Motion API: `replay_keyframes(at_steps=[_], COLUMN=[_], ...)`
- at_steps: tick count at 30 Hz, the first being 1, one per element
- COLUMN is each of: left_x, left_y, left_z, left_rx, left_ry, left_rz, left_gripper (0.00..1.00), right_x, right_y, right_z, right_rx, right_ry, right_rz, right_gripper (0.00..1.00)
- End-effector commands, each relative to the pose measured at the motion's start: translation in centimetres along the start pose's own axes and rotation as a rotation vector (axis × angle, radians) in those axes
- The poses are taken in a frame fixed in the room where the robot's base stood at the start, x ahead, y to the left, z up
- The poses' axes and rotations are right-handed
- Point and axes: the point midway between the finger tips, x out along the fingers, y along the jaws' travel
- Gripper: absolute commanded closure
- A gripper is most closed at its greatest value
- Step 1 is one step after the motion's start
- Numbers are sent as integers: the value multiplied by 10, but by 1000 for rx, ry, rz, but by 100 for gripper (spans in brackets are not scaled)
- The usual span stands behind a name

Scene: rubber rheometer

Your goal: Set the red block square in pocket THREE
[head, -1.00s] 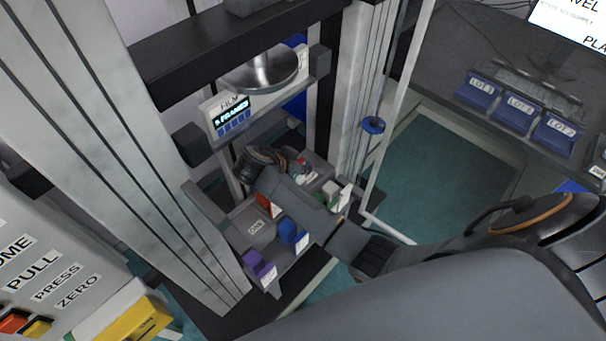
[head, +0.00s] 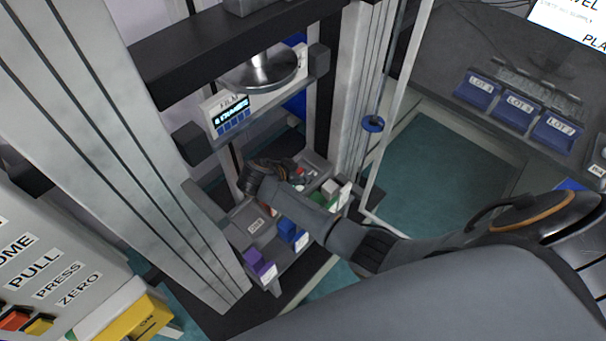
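My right gripper (head: 284,170) reaches in from the right over the grey tray (head: 240,216) in the press frame, below the round metal platen. Its fingers point to the back and are too small and dark to read as open or shut. A small red patch (head: 299,171) shows just beyond the fingers. Another orange-red sliver (head: 274,211) shows beside my forearm, mostly hidden by it. I cannot tell which one is the red block. A small label (head: 256,225) on the tray is too blurred to read, and pocket THREE cannot be made out. My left gripper is out of view.
Uprights flank the tray. Blue LOT bins (head: 515,112) stand on the right-hand bench.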

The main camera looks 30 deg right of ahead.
Motion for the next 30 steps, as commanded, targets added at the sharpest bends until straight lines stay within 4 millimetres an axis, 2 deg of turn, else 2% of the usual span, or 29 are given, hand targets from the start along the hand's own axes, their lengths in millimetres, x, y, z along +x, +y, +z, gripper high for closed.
replay_keyframes(at_steps=[11,14,24,30], left_x=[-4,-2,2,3], left_y=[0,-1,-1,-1], left_z=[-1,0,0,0], left_rx=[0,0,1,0], left_ry=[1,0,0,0], left_rz=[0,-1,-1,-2], left_gripper=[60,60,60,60], right_x=[-3,-14,-67,-77], right_y=[0,0,0,0], right_z=[-4,-1,-1,-2], right_rx=[-1,0,1,0], right_ry=[0,-2,-1,-1], right_rz=[1,-2,-1,1], right_gripper=[67,67,67,67])
